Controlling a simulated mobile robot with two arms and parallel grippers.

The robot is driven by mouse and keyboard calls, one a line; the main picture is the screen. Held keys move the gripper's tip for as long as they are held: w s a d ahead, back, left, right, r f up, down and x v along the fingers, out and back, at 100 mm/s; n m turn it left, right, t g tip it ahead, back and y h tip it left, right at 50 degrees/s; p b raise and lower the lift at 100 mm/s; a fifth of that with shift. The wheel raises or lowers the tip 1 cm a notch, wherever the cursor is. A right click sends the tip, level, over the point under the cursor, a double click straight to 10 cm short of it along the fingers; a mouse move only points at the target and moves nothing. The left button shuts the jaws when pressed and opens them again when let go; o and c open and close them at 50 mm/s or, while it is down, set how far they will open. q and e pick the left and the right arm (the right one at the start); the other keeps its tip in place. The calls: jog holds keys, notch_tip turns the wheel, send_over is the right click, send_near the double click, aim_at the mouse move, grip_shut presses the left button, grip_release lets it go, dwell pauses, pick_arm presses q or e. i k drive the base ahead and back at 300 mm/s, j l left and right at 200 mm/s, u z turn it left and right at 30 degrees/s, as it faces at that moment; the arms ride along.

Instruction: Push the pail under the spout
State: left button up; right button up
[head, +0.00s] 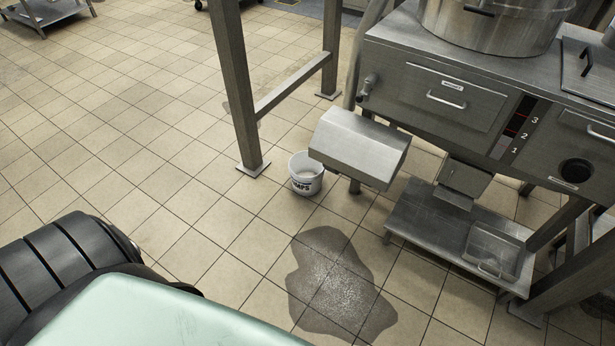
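A white pail (305,174) with dark lettering stands upright on the tiled floor, beside the foot of a steel post. A boxy steel chute (359,148) sticks out from the mixer's left side, just right of the pail and above floor level; it partly overlaps the pail's right edge in the view. I cannot tell whether this chute is the spout. Another small steel outlet (463,180) hangs under the mixer body, above a low shelf. Neither of my grippers is in view.
A wet grey puddle (338,285) lies on the floor in front of the pail. A steel post (236,90) stands behind it on the left. The floor at left is open.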

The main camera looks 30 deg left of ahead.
aim_at(306, 173)
jog(key=i+j+z, duration=0.2)
jog(key=j+z, duration=0.15)
jog(key=j, duration=1.15)
jog(key=j+z, duration=0.4)
jog(key=j, duration=1.05)
